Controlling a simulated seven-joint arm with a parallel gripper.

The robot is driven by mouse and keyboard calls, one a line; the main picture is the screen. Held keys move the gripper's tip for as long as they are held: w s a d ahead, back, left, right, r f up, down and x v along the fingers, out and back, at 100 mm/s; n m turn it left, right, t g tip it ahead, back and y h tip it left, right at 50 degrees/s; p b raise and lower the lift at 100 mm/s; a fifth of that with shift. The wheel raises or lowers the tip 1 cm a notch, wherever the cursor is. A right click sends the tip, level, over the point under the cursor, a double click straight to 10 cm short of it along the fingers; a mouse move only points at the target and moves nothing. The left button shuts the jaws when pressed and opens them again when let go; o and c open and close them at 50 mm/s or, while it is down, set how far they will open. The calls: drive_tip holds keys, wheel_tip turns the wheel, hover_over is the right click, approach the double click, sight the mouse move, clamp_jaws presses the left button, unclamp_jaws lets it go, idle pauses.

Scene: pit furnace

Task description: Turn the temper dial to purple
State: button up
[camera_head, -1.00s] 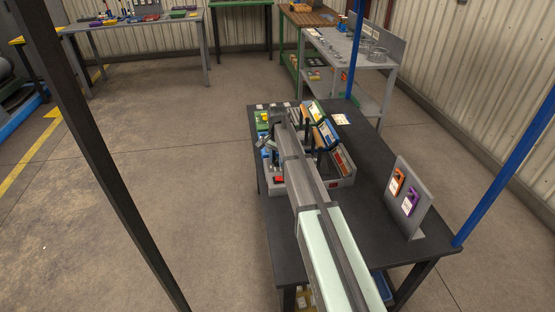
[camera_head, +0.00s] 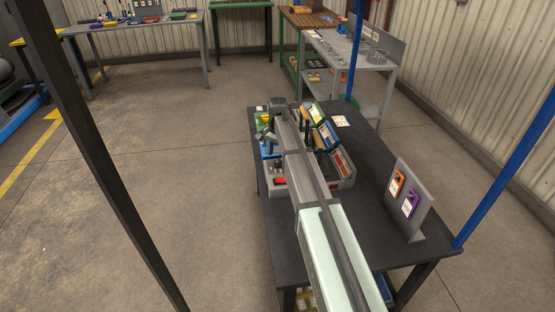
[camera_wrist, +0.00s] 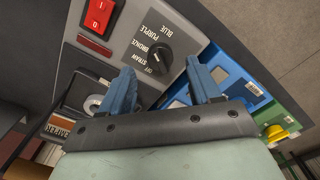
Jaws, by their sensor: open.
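The temper dial (camera_wrist: 160,58) is a round black knob on a grey panel in the wrist view. Labels OFF, STRAW, BRONZE, PURPLE and BLUE are printed around it and appear upside down. A small pale mark shows on the knob, but I cannot tell for sure which label it points to. My gripper (camera_wrist: 160,67) is open, with its two blue fingers on either side of the dial in the picture. I cannot tell whether they touch it. In the head view my arm hides the dial.
A red rocker switch (camera_wrist: 99,15) sits beside the dial panel. A blue module (camera_wrist: 226,75) and a yellow button (camera_wrist: 278,134) lie to the right. In the head view, an upright board with orange and purple tags (camera_head: 410,200) stands on the dark table (camera_head: 375,165), which has clear space around it.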

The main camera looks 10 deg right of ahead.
sight(278, 161)
wheel_tip(278, 161, up, 10)
drive_tip(key=shift+f, duration=0.2)
idle(0.3)
drive_tip(key=s+a+f+n+g, duration=0.1)
drive_tip(key=s+a+f, duration=0.65)
drive_tip(key=f, duration=0.35)
drive_tip(key=s+a+f+g, duration=0.1)
drive_tip(key=s+a+f, duration=0.5)
drive_tip(key=s+f, duration=0.35)
drive_tip(key=s+a+f+n+g, duration=0.1)
drive_tip(key=s+a+f+g, duration=0.1)
drive_tip(key=s+a+f, duration=0.7)
drive_tip(key=s+d+f+g+y, duration=0.1)
drive_tip(key=s+f, duration=0.9)
drive_tip(key=s+d+f+n+g+y, duration=0.15)
drive_tip(key=s+f, duration=0.25)
drive_tip(key=s, duration=0.9)
drive_tip(key=s+d+f+n+g, duration=0.15)
drive_tip(key=s+f, duration=0.25)
drive_tip(key=s, duration=0.8)
drive_tip(key=s+d+n+h, duration=0.1)
drive_tip(key=d+n, duration=0.1)
drive_tip(key=d, duration=0.8)
drive_tip(key=d+f+n+t+h, duration=0.1)
drive_tip(key=d+n, duration=0.1)
drive_tip(key=d, duration=0.8)
drive_tip(key=shift+s+d+f, duration=0.15)
drive_tip(key=shift+s+f, duration=0.1)
drive_tip(key=shift+s, duration=0.15)
